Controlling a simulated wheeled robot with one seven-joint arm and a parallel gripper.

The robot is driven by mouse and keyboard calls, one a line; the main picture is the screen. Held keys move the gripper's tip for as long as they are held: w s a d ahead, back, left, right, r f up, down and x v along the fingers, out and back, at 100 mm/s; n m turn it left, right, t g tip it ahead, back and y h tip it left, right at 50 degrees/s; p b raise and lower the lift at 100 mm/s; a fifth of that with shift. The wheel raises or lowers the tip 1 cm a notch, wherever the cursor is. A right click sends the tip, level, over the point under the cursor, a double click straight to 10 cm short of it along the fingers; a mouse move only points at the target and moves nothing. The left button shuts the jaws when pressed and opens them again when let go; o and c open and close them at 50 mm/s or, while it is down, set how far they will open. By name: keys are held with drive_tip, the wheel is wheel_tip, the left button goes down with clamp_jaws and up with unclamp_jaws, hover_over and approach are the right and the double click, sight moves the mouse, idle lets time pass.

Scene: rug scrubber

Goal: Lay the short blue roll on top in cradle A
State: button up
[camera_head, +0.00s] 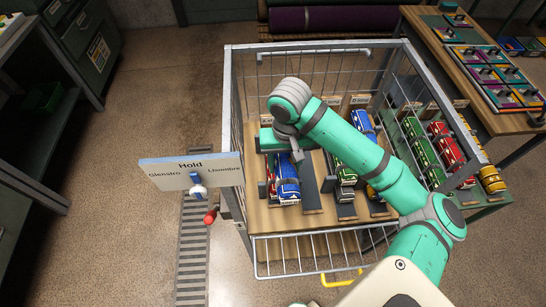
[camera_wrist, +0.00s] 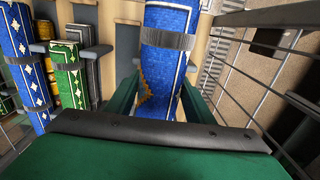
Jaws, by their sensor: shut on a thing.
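A blue roll with a grey band (camera_wrist: 168,42) lies between the two green fingers of my gripper (camera_wrist: 158,100) in the wrist view. My gripper is shut on it. In the head view this blue roll (camera_head: 287,188) is at the left end of the wooden deck inside the wire cage, below my gripper (camera_head: 284,160). Whether it touches the cradle under it cannot be told. Another blue roll (camera_head: 364,125) lies farther right, partly behind my arm; it also shows at the left of the wrist view (camera_wrist: 22,62). The cradle letters are too small to read.
The wire cage (camera_head: 232,110) surrounds the deck. Green rolls (camera_head: 344,174) lie in the middle rows. A shelf with green, red and yellow rolls (camera_head: 445,150) is at right.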

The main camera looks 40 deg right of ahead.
sight(280, 157)
drive_tip(key=w, duration=0.1)
drive_tip(key=w+f, duration=0.1)
drive_tip(key=w+d, duration=0.1)
drive_tip(key=shift+w+d+f, duration=0.1)
drive_tip(key=shift+w+f, duration=0.25)
drive_tip(key=w+f, duration=0.1)
drive_tip(key=w+d+f, duration=0.1)
drive_tip(key=w+f, duration=0.2)
drive_tip(key=f, duration=0.1)
drive_tip(key=shift+w+d+f, duration=0.25)
drive_tip(key=shift+w+d, duration=0.05)
drive_tip(key=shift+d, duration=0.1)
drive_tip(key=shift+d+f, duration=0.15)
drive_tip(key=shift+w+f, duration=0.2)
drive_tip(key=shift+f, duration=1.6)
drive_tip(key=o, duration=0.7)
drive_tip(key=shift+f, duration=0.15)
drive_tip(key=o, duration=0.4)
